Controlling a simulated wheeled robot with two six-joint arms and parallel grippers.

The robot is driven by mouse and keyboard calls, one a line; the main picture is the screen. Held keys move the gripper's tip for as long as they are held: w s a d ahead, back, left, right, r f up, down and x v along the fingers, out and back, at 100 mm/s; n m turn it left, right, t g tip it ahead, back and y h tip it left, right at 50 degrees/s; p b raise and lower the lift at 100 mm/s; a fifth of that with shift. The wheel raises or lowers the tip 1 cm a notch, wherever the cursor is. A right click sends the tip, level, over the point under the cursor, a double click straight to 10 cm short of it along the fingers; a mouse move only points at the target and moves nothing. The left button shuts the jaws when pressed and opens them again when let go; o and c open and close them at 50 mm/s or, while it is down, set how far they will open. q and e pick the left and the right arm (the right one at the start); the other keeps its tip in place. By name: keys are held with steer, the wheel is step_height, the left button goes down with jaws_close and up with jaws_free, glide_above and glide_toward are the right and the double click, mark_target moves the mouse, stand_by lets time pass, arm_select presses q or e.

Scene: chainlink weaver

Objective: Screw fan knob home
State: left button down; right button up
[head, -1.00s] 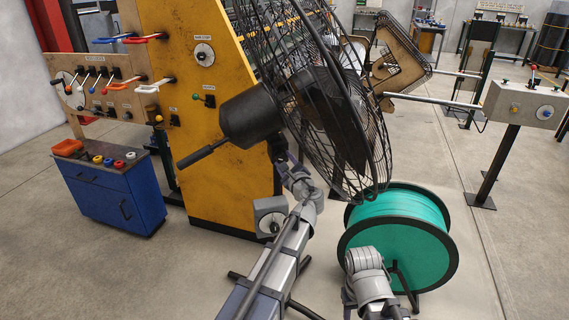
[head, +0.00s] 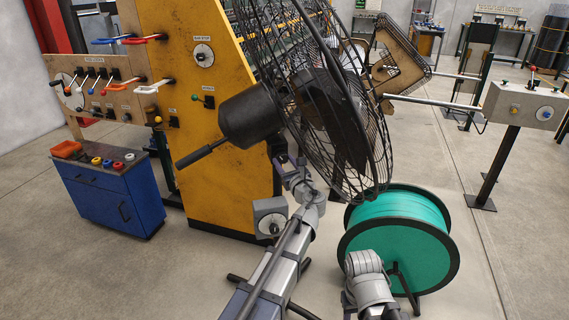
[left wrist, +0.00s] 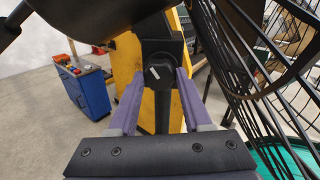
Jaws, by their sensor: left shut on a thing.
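The black fan (head: 335,110) stands on a post in the middle of the head view, with its wire cage to the right and its dark motor housing (head: 248,117) to the left. The fan knob (left wrist: 158,73) is dark and round with a pale pointer mark, seen end-on on the fan's post in the left wrist view. My left gripper (left wrist: 158,80) is shut on it, one purple finger on each side. In the head view my left gripper (head: 286,165) is small and partly hidden below the motor, and the knob cannot be made out.
A yellow machine (head: 225,185) with levers stands behind the fan. A blue cabinet (head: 110,197) is at the left. A green cable reel (head: 398,235) stands close to the right. The fan's cage and black handle (head: 200,153) overhang the left arm.

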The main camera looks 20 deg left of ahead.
arm_select(q)
steer(key=shift+s+f, duration=0.1)
stand_by(0.4)
steer(key=shift+c, duration=1.7)
jaws_free()
steer(key=v, duration=0.7)
steer(key=shift+s+d, duration=0.25)
